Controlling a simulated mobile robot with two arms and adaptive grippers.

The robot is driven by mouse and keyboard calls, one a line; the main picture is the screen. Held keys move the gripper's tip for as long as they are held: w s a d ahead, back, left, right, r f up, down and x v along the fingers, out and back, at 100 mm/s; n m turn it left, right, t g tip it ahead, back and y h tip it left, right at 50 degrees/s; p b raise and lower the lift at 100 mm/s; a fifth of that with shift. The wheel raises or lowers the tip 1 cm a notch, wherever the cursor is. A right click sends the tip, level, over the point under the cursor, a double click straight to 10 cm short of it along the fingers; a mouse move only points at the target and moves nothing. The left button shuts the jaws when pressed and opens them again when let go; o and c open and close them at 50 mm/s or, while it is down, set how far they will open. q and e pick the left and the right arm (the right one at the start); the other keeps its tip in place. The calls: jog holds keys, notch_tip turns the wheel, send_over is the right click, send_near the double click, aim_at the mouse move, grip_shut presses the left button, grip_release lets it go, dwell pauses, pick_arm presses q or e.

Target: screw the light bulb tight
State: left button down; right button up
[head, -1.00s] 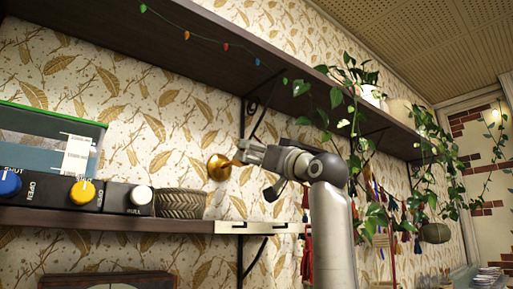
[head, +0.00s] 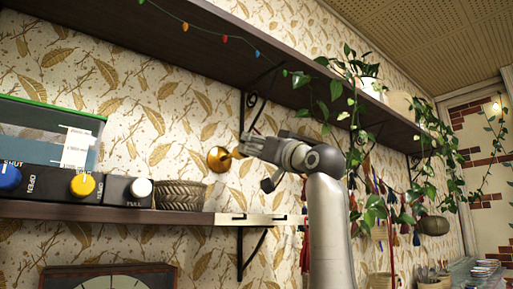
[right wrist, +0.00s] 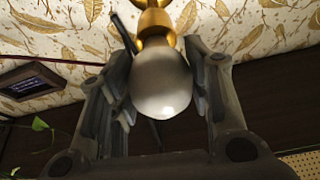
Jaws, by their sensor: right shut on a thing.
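A brass wall lamp (head: 219,160) is fixed to the leaf-patterned wall, with a short arm reaching right. My right gripper (head: 246,145) is at the end of that arm; in the head view it hides the bulb. In the right wrist view, the round whitish bulb (right wrist: 160,84) sits in line with the brass socket (right wrist: 155,22). The fingers of my right gripper stand on both sides of the bulb and are shut on it. The bulb's threads are not visible. My left gripper is not in view.
A dark upper shelf (head: 205,38) runs above my right gripper, with a black bracket (head: 250,105) close by. Below is a lower shelf (head: 110,212) with a woven basket (head: 180,195) and a control box. Trailing plants (head: 365,130) hang to the right.

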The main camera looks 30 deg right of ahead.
jog(key=shift+m, duration=0.3)
jog(key=m+h, duration=0.2)
jog(key=m, duration=0.1)
jog(key=shift+a, duration=0.1)
jog(key=m+h, duration=0.1)
jog(key=m, duration=0.2)
jog(key=shift+r+m+g+h, duration=0.1)
jog(key=shift+m+g+h, duration=0.3)
jog(key=m+h+p, duration=0.1)
jog(key=m, duration=0.2)
jog(key=m+g+h+p, duration=0.1)
jog(key=m, duration=0.2)
jog(key=shift+r+g, duration=0.1)
jog(key=shift+g, duration=0.2)
jog(key=m+g+p, duration=0.1)
jog(key=m, duration=0.2)
jog(key=shift+r+h+p, duration=0.1)
jog(key=shift+h+p, duration=0.3)
jog(key=m+g+p, duration=0.1)
jog(key=m+p, duration=0.1)
jog(key=m, duration=0.1)
jog(key=shift+g+p, duration=0.3)
jog(key=m+p, duration=0.2)
jog(key=shift+m+g, duration=0.3)
jog(key=shift+g, duration=0.1)
jog(key=shift+f+m+y, duration=0.2)
jog(key=shift+m+y, duration=0.1)
jog(key=shift+m, duration=0.1)
jog(key=shift+p, duration=0.3)
